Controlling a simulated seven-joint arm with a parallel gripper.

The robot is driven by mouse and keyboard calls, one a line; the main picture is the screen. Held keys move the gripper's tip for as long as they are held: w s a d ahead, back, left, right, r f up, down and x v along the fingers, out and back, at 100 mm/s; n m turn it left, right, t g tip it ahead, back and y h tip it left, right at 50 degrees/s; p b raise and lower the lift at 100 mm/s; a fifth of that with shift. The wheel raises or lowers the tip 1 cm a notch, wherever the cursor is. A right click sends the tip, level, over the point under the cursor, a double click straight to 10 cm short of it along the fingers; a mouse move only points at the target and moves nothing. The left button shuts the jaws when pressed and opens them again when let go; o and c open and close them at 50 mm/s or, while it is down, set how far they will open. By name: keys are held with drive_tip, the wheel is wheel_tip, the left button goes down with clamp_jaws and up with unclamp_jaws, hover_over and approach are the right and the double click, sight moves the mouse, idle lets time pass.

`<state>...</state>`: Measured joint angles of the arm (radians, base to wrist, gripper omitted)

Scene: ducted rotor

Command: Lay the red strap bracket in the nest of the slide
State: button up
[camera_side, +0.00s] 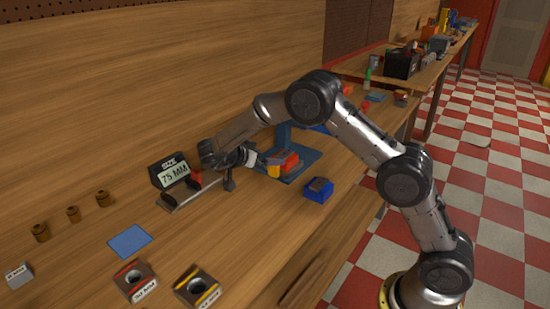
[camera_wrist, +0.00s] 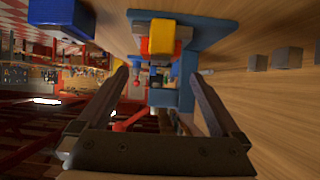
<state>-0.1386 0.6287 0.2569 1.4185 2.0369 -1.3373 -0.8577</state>
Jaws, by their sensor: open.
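My gripper (camera_side: 254,160) is open and points sideways at the blue fixture (camera_side: 284,139). In the wrist view, nothing shows clasped between the fingers of my gripper (camera_wrist: 159,78). The blue fixture (camera_wrist: 212,32) lies beyond the fingertips there. A red block (camera_side: 290,160) sits on the fixture's base, with a yellow block (camera_side: 273,171) at its near left end. The yellow block (camera_wrist: 161,38) and an orange-red part (camera_wrist: 147,48) also show in the wrist view. I cannot tell which red part is the strap bracket, nor make out the slide's nest.
A "75 MM" display (camera_side: 173,176) stands left, beside a metal rail (camera_side: 190,194). A blue mat (camera_side: 130,240), brown knobs (camera_side: 73,214) and labelled blocks (camera_side: 135,281) lie front left. Bare wood separates them.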

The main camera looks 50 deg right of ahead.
drive_tip(key=w+a+r+n+t+y, duration=0.1)
drive_tip(key=w+a+r+n+t, duration=0.15)
drive_tip(key=r+t, duration=0.4)
drive_tip(key=w+a+r+n+t+y, duration=0.15)
drive_tip(key=w+r+t, duration=0.25)
drive_tip(key=r, duration=0.6)
drive_tip(key=s+a+r+n+t+y, duration=0.4)
drive_tip(key=s+a+r+n+y, duration=0.2)
drive_tip(key=a+r+y, duration=0.2)
drive_tip(key=s+a+f+n+g+y, duration=0.2)
drive_tip(key=s+a+n, duration=0.1)
drive_tip(key=s, duration=0.4)
drive_tip(key=s+a+f+n+g+y, duration=0.1)
drive_tip(key=s+a+n+y, duration=0.15)
drive_tip(key=s, duration=0.55)
drive_tip(key=s+d+f+n+g+h, duration=0.1)
drive_tip(key=s+d+f+g, duration=0.1)
drive_tip(key=s+f, duration=0.3)
drive_tip(key=s+d+f+n+g+h, duration=0.1)
drive_tip(key=s+d+f+g, duration=0.2)
drive_tip(key=s, duration=1.1)
wheel_tip(320, 180, down, 3)
drive_tip(key=shift+r+g+h, duration=0.1)
drive_tip(key=shift+g+h, duration=0.3)
drive_tip(key=shift+g, duration=0.05)
